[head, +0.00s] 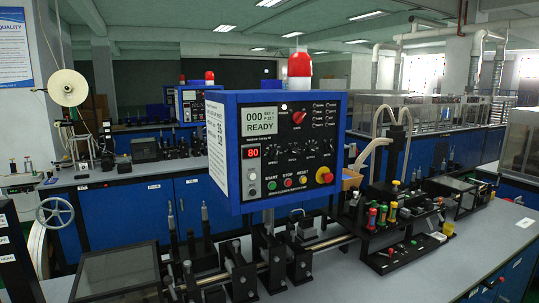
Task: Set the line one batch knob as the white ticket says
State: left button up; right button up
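A blue control box (280,205) with a dark front panel stands at the centre over the near bench. Its display (259,121) reads "000" and "READY". A row of small black knobs (295,153) runs across the panel, with labels too small to read. A larger selector knob (298,117) sits above them. A red numeric readout (253,153) shows 80. A white sheet (217,140) with print and larger figures is on the box's left side; its text is not legible, and I cannot tell if it is the ticket. Neither gripper is in view.
Green, red and yellow buttons (325,175) line the panel's bottom. A red beacon (299,64) tops the box. Machine parts (243,272) and a rack of coloured-handled tools (393,212) fill the near bench. Its right front surface (470,240) is mostly clear. A similar box (193,104) stands behind.

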aim_at(312, 149)
jog(key=i+l+u, duration=0.15)
jog(key=u, duration=0.2)
jog(key=l+u, duration=0.35)
jog(key=i, duration=0.05)
